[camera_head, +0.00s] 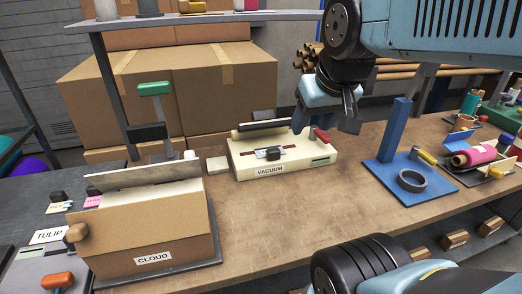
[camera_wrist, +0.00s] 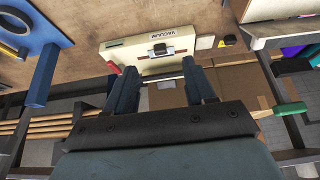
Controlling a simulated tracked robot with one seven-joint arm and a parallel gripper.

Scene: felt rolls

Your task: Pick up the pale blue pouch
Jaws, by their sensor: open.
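I cannot make out a pale blue pouch for certain in either view. My gripper (camera_head: 326,116) hangs in the air above the back of the table, near the right end of the cream box labelled VACUUM (camera_head: 240,158). Its two fingers are apart, with nothing seen between them. In the wrist view my gripper (camera_wrist: 160,72) points toward the VACUUM box (camera_wrist: 125,50), which appears upside down with a dark latch on its top.
A brown box labelled CLOUD (camera_head: 140,235) stands at the front left. A blue stand (camera_head: 395,130) with a dark ring (camera_head: 412,181) and a pink roll (camera_head: 475,156) are on the right. Cartons (camera_head: 225,90) stand behind. The table's middle (camera_head: 300,205) is clear.

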